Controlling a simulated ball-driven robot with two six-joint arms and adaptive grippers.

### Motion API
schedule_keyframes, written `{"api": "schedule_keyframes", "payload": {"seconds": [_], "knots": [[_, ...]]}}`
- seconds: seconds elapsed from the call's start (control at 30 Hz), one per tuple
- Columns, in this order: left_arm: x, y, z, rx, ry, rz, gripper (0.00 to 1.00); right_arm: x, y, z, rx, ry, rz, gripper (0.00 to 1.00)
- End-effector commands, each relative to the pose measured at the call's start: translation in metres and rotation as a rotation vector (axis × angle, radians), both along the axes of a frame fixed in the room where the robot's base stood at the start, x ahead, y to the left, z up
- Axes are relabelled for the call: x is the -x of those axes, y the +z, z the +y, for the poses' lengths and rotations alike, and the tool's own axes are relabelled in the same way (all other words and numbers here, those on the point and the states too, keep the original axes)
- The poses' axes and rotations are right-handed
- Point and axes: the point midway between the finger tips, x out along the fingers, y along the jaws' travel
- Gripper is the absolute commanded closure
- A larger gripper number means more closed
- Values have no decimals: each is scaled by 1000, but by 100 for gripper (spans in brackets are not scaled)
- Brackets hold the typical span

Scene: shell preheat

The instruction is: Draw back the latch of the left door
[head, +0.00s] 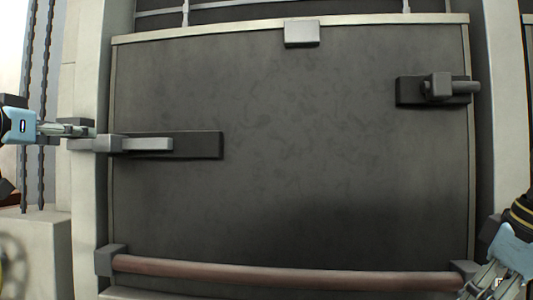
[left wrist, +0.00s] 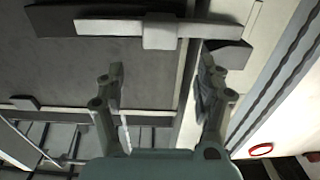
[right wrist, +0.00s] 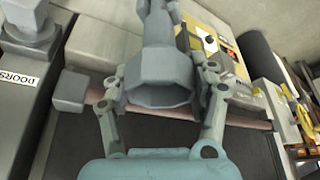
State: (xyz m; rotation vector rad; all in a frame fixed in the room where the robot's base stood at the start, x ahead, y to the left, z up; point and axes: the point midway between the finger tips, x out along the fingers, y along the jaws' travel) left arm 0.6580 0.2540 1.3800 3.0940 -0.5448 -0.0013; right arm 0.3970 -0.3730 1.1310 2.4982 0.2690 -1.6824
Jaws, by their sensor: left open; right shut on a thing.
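The dark door (head: 290,130) fills the middle of the head view. Its left latch has a dark plate (head: 205,145) and a light grey bolt (head: 147,144) with a block on it. The bolt reaches left across the door edge onto the post. My left gripper (head: 92,130) is open and empty by the bolt's left end. In the left wrist view, the bolt (left wrist: 110,27) and its block (left wrist: 160,34) lie beyond the spread fingertips (left wrist: 160,75), not between them. My right gripper (right wrist: 158,92) is shut on a grey hexagonal-ended thing (right wrist: 158,70), low at the right.
A second latch (head: 437,87) sits at the door's upper right. A brown bar (head: 290,273) runs across the door's bottom between grey brackets. A grey block (head: 302,33) is at the top edge. A box labelled DOORS (right wrist: 18,80) shows in the right wrist view.

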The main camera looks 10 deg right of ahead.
Motion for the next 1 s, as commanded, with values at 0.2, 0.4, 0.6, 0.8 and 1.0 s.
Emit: {"api": "schedule_keyframes", "payload": {"seconds": [0.2,0.4,0.6,0.8,1.0], "knots": [[-45,3,-17,5,-1,0,29,0,12,0,0,1,-3,100],[-74,2,-27,3,0,-1,29,0,17,0,0,1,-3,100],[-85,1,-31,1,0,-1,29,0,18,0,1,1,-3,100],[-85,0,-31,0,1,-1,29,0,18,0,0,1,-3,100],[-85,0,-31,0,1,-1,48,0,18,0,0,1,-3,100]]}}
